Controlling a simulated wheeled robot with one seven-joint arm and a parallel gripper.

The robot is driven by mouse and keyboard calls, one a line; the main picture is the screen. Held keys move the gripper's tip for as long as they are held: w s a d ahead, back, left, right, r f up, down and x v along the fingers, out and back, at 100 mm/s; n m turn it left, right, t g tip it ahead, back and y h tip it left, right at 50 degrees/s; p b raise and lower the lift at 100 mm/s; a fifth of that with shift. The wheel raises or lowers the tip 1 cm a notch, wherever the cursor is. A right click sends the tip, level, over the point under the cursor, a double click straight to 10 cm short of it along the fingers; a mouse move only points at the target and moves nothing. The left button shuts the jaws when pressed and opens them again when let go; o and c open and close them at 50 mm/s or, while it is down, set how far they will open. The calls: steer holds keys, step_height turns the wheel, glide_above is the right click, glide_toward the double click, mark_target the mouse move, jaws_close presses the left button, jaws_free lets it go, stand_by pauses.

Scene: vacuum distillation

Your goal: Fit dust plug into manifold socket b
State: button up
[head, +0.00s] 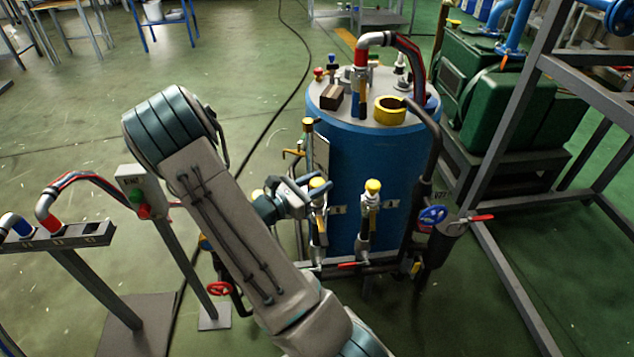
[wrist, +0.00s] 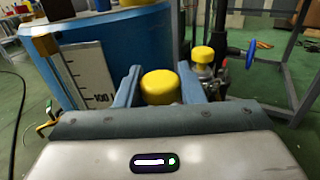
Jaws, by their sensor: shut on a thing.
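My gripper (head: 305,196) is at the front of the blue vessel, with its fingers around a yellow dust plug (head: 318,184). In the wrist view, the plug (wrist: 160,86) sits between the two fingers of my gripper (wrist: 162,90). The plug is in line with the top of the left upright manifold post (head: 320,230); I cannot tell whether it is seated in a socket there. A second yellow plug (head: 372,186) sits on top of the right manifold post (head: 369,222), and it also shows in the wrist view (wrist: 203,54). The socket under the held plug is hidden.
The blue vessel (head: 355,155) stands close behind my gripper, with a yellow ring (head: 390,110) on its lid. A blue handwheel (head: 433,215) and a red lever (head: 481,217) are to the right. A button post (head: 143,195) and a hose rack (head: 60,236) stand left.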

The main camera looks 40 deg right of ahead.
steer(key=shift+f+b, duration=0.85)
steer(key=shift+f, duration=0.5)
steer(key=o, duration=1.1)
steer(key=shift+o, duration=0.2)
steer(key=shift+r, duration=0.1)
steer(key=r, duration=0.2)
steer(key=r+p, duration=0.1)
steer(key=r, duration=0.1)
steer(key=shift+s+d+r, duration=0.1)
steer(key=shift+s+r, duration=0.1)
steer(key=shift+r, duration=0.15)
steer(key=s+d+r+p, duration=0.1)
steer(key=s+d+r, duration=0.4)
steer(key=s, duration=0.5)
steer(key=shift+d+r, duration=0.15)
steer(key=shift+r, duration=0.5)
